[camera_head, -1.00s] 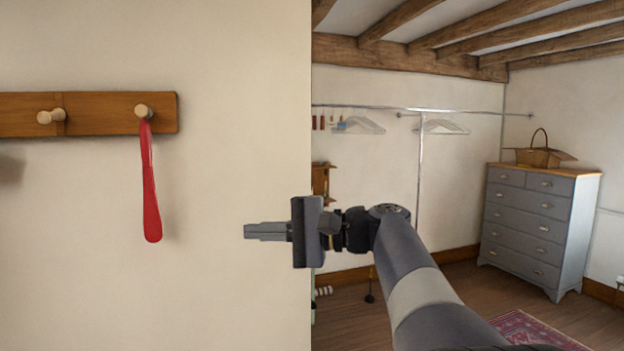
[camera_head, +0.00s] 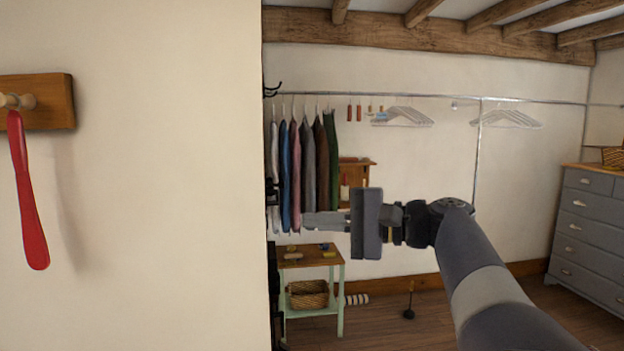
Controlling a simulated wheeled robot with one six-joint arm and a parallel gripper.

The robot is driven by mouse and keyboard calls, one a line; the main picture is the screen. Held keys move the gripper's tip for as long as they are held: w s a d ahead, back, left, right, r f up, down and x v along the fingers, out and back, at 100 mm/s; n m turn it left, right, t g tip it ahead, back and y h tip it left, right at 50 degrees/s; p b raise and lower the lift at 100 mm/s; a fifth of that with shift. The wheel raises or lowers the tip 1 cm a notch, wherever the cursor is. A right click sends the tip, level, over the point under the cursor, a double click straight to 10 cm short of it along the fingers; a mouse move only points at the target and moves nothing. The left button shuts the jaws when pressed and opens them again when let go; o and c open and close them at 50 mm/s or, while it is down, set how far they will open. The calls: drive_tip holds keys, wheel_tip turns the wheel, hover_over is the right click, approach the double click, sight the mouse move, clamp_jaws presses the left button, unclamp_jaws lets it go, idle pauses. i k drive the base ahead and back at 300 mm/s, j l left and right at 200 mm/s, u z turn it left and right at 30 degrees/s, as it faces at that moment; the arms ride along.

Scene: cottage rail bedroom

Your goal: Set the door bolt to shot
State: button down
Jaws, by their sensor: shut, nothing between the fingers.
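My gripper (camera_head: 308,222) is shut and empty, pointing left in the middle of the head view. Hanging clothes are behind its fingers in the picture. The door bolt cannot be made out for certain. Dark fittings (camera_head: 272,192) show along the edge of the pale wall or panel (camera_head: 165,180) on the left, too small and edge-on to identify. My gripper is to the right of them in the picture and looks apart from them.
A peg rail (camera_head: 55,102) with a red shoehorn (camera_head: 30,205) is at left. Beyond are a clothes rail (camera_head: 350,96), hanging clothes (camera_head: 322,160), a small table (camera_head: 308,258) with a basket (camera_head: 307,294), and a grey drawer chest (camera_head: 590,235). Floor (camera_head: 440,310) shows at lower right.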

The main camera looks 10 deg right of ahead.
sight(282, 185)
drive_tip(key=i+l, duration=0.25)
drive_tip(key=i, duration=0.25)
drive_tip(key=i+l, duration=0.25)
drive_tip(key=i, duration=0.2)
drive_tip(key=j+u, duration=0.05)
